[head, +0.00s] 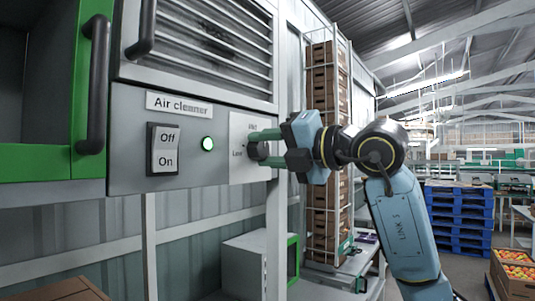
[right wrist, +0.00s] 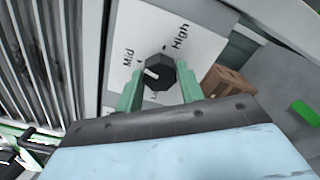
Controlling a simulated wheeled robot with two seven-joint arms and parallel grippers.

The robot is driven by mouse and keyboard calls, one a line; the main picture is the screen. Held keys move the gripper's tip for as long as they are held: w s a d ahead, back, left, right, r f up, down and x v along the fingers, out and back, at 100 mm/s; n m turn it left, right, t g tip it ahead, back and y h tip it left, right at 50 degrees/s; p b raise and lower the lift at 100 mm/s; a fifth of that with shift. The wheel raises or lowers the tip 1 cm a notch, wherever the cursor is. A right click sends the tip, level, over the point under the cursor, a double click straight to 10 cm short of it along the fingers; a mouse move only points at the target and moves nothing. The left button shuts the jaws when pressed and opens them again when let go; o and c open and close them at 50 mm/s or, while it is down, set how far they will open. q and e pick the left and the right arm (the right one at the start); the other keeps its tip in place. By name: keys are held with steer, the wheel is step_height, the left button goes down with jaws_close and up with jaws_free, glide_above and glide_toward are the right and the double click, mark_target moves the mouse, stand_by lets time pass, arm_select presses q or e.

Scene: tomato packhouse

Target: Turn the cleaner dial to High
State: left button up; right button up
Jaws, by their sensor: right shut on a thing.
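The air cleaner panel (head: 190,110) is on the left in the head view. Its dark faceted dial (right wrist: 160,71) sits on a white plate (right wrist: 128,28) marked Mid and High, with a third label partly hidden below the dial. The dial's white pointer mark faces left in the right wrist view, slightly below the Mid label and away from High. My right gripper (head: 266,148) is at the dial, and its green fingers close on the dial from both sides (right wrist: 160,84). In the head view the gripper partly hides the dial and plate. My left gripper is out of view.
An Off/On rocker switch (head: 165,150) and a lit green lamp (head: 207,144) are left of the dial. A green-framed door with a dark handle (head: 95,85) stands further left. Stacked brown crates (head: 322,85) stand behind my right gripper.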

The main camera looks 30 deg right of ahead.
steer(key=m+b, duration=0.1)
steer(key=m, duration=0.5)
steer(key=shift+m, duration=0.3)
steer(key=m, duration=0.6)
steer(key=shift+m, duration=0.3)
steer(key=o, duration=1)
steer(key=b+v, duration=0.3)
steer(key=v, duration=1)
steer(key=shift+s, duration=0.2)
